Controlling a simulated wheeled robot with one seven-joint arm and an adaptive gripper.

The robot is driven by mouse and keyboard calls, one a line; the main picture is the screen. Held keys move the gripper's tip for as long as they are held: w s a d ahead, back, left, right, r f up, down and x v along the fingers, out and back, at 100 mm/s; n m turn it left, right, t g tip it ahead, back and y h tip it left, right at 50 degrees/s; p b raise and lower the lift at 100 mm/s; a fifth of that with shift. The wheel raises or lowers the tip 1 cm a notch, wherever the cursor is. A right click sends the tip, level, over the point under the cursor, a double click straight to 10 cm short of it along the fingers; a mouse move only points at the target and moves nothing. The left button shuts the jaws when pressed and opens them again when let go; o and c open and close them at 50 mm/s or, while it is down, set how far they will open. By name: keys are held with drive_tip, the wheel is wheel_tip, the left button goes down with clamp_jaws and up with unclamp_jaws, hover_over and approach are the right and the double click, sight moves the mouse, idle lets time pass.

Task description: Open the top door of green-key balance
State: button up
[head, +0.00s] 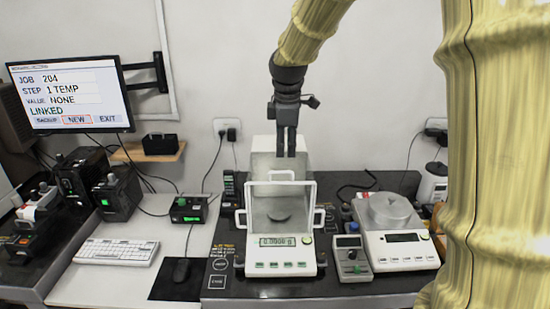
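The green-key balance (282,264) stands on the dark table in the middle, with green keys and a lit display on its front. A boxy, clear-looking draft shield with white-edged panels (314,210) and side handles rises above it, and a round pan (279,214) shows inside. A white handle (282,175) is at the upper front of the shield. I cannot tell clearly whether the top door is open or shut. My gripper (286,155) points down above the rear part of the shield. Its fingers are close together with a thin gap, and nothing shows between them. Contact with the shield is not clear.
A second balance (402,250) with a metal weight-like cylinder stands at the right, beside a small grey device (351,262). A keyboard (117,252), mouse (181,270) and small black boxes are at the left. A monitor (71,95) hangs on the wall.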

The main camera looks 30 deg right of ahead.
sight(284, 173)
drive_tip(key=f+p, duration=0.1)
drive_tip(key=f, duration=0.2)
drive_tip(key=w+d+f+p, duration=0.1)
drive_tip(key=f, duration=0.2)
drive_tip(key=w+f, duration=0.1)
drive_tip(key=f, duration=0.1)
drive_tip(key=shift+d+f+p, duration=0.15)
drive_tip(key=shift+f+p, duration=0.25)
drive_tip(key=shift+w, duration=0.1)
clamp_jaws()
